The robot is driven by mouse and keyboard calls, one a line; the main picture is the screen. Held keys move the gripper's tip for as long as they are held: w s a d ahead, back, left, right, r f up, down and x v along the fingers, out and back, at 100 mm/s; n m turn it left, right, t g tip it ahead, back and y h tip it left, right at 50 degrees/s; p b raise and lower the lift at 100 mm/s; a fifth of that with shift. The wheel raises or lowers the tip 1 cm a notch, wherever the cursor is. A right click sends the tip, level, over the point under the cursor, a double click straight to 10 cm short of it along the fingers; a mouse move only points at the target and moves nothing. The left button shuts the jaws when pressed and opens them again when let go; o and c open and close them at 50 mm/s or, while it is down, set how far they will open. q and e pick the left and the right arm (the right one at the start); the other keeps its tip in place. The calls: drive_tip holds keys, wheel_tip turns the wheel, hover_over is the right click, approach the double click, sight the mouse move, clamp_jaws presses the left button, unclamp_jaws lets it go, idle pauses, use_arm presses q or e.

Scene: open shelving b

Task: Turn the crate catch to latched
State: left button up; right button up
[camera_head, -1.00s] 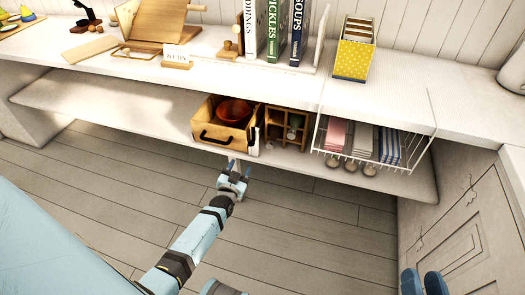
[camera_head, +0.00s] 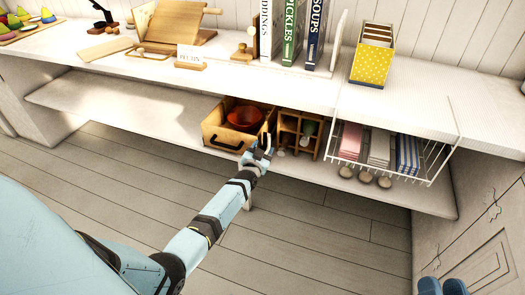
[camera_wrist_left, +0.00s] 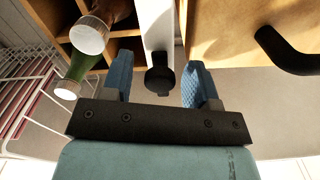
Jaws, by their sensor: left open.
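The wooden crate (camera_head: 223,134) stands on the low shelf with a red bowl in it and a black handle (camera_head: 226,143) on its front. In the left wrist view the crate's front is at the upper right, with part of the handle (camera_wrist_left: 285,50). The black catch (camera_wrist_left: 160,76) shows against a pale upright strip (camera_wrist_left: 158,22) at the crate's edge. My left gripper (camera_head: 262,148) is at the crate's front right corner. In the wrist view its blue fingers (camera_wrist_left: 160,84) are open on either side of the catch, with gaps visible.
A small wooden rack (camera_head: 299,132) with bottles stands right of the crate, its bottles close to my left finger. A wire basket (camera_head: 432,168) with folded cloths hangs further right. The shelf left of the crate is bare (camera_head: 130,103). The counter overhangs above.

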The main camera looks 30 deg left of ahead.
use_arm(q)
drive_tip(key=c, duration=0.9)
